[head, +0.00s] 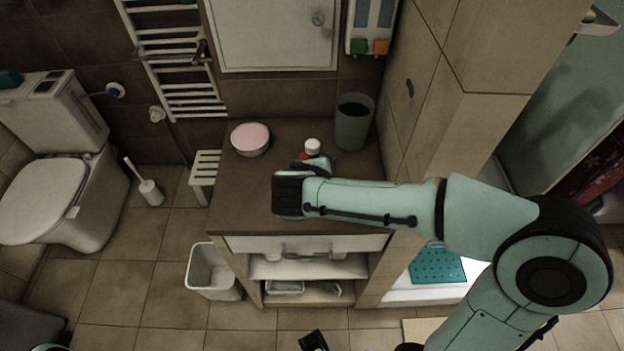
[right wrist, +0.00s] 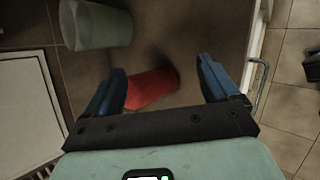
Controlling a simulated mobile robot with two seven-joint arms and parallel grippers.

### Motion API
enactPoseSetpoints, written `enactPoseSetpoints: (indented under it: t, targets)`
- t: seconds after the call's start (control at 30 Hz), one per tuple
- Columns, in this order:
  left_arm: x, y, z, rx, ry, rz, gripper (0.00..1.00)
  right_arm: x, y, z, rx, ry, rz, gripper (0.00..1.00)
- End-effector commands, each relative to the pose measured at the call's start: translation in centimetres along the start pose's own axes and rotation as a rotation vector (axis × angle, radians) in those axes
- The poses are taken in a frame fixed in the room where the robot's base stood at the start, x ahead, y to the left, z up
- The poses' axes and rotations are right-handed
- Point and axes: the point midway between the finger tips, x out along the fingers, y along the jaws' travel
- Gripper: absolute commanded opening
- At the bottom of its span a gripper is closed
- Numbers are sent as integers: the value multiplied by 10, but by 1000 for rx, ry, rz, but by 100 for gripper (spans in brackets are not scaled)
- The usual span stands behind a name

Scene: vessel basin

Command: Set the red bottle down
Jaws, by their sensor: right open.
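The red bottle (head: 311,156) with a white cap (head: 313,146) appears to stand upright on the brown countertop (head: 240,200). My right arm and hand hide its lower part in the head view. In the right wrist view, the red body of the bottle (right wrist: 153,88) shows between the spread blue fingers of my right gripper (right wrist: 157,84). The right gripper is open, low over the counter, with a gap visible on the right finger's side. Contact at the left finger cannot be told.
A grey-green cup (head: 354,122) stands behind and right of the bottle; it also shows in the right wrist view (right wrist: 98,28). A bowl with pink contents (head: 250,138) is at the back left. A tall tiled wall (head: 420,90) bounds the right side. The counter's front left is clear.

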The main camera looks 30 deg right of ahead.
Motion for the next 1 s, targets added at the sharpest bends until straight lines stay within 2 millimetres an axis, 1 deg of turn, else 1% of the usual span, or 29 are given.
enactPoseSetpoints:
  t: [0.03, 0.1, 0.2, 0.3, 0.4, 0.5, 0.57, 0.67, 0.8, 0.9, 1.0]
  targets:
    - [16, -5, -1, -1, 1, 0, 60, 2, -9, -6, -182, 4, 86, 88]
    - [28, -9, -3, -1, 5, 1, 60, -2, -11, -13, -432, -11, 207, 88]
    - [42, -13, -6, -1, 11, 2, 60, -12, -15, -23, -747, -62, 371, 88]
    - [54, -16, -9, -1, 16, 2, 60, -22, -19, -32, -994, -132, 505, 88]
    - [60, -17, -10, -1, 19, 3, 60, -30, -21, -39, -1156, -195, 596, 88]
    - [63, -18, -11, -1, 21, 3, 60, -34, -21, -42, -1232, -232, 639, 88]
    - [64, -18, -12, -1, 24, 3, 60, -32, -18, -43, -1249, -240, 647, 88]
    - [66, -19, -16, -1, 32, 3, 60, -18, -9, -46, -1252, -242, 645, 88]
    - [70, -21, -24, -3, 53, 2, 60, 4, 7, -50, -1250, -241, 643, 88]
    - [73, -22, -29, -5, 67, 2, 60, 17, 17, -53, -1249, -240, 644, 88]
    - [74, -23, -32, -5, 77, 1, 60, 26, 23, -54, -1248, -240, 644, 88]
